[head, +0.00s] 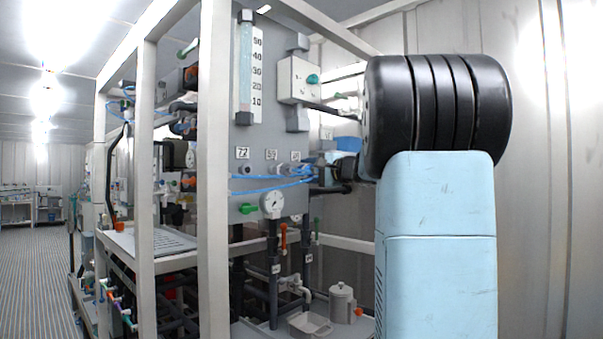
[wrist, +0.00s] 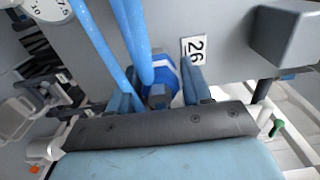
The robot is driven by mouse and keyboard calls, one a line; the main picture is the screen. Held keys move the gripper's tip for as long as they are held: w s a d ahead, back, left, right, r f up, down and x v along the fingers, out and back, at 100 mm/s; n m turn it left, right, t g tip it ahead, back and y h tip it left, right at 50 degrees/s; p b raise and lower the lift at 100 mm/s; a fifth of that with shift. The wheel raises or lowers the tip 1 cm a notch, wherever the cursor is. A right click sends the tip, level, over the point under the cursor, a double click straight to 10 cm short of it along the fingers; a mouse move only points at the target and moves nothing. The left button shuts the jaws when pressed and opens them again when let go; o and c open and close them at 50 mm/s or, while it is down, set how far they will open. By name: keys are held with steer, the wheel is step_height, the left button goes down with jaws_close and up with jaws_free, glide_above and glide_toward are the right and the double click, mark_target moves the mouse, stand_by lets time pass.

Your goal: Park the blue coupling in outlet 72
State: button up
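The blue coupling (wrist: 160,88) is in the middle of the wrist view, against or just in front of the grey panel beside a tag reading 26 (wrist: 194,51). My gripper (wrist: 161,90) has one finger on each side of it. The fingers look close to its sides, but I cannot tell whether they press on it. In the head view my gripper (head: 326,174) is at the panel's right side, and the coupling is hard to make out there. Outlet 72 (head: 245,170) is a round port below its 72 tag (head: 242,152), left of my gripper. It looks empty.
Blue hoses (head: 268,187) cross the panel below the outlets, and pass close to my fingers in the wrist view (wrist: 136,35). Another port (head: 273,169) lies between.

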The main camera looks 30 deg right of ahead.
mark_target(316, 171)
jaws_close()
steer(key=shift+s, duration=0.1)
stand_by(0.3)
steer(key=shift+v, duration=2.9)
